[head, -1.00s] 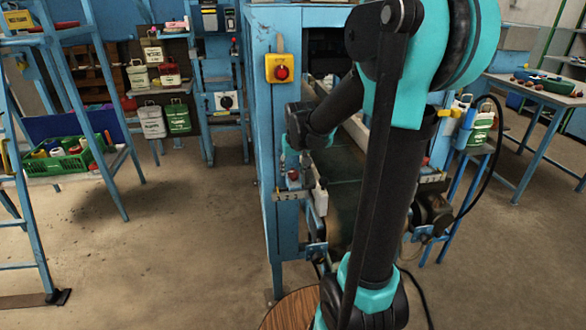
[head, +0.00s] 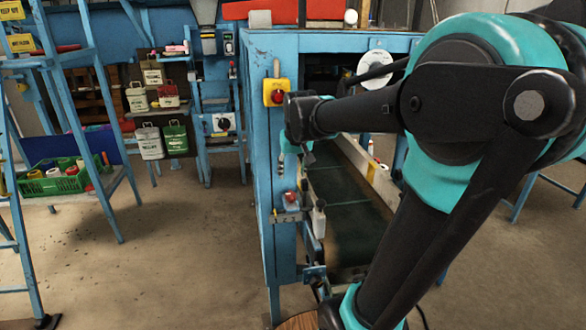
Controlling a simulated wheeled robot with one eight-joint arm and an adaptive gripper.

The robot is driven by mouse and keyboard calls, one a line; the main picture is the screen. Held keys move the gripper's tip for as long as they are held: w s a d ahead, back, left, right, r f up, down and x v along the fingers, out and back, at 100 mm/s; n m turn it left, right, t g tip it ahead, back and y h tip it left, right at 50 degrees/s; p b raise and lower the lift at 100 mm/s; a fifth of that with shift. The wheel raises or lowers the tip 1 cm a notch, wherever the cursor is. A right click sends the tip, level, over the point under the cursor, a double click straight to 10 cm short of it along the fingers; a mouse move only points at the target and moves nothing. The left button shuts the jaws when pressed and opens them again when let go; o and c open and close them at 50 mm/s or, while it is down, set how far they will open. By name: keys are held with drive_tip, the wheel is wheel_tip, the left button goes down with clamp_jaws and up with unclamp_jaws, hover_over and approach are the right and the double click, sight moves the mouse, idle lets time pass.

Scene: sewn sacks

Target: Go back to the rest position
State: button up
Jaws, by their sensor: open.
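My gripper (head: 297,155) is small in the head view, at the end of my black and teal arm, in front of the blue machine frame. It hangs below the dark wrist, above the left edge of the green conveyor belt (head: 345,215). It is open, and I see nothing held in it. My wrist partly hides it. My arm fills the right side of the view, with its elbow bent high and the forearm reaching left.
The blue machine (head: 262,150) carries a yellow box with a red button (head: 276,92). The concrete floor (head: 170,255) at left is clear.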

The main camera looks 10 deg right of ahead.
drive_tip(key=shift+s+r, duration=0.25)
drive_tip(key=shift+r, duration=0.35)
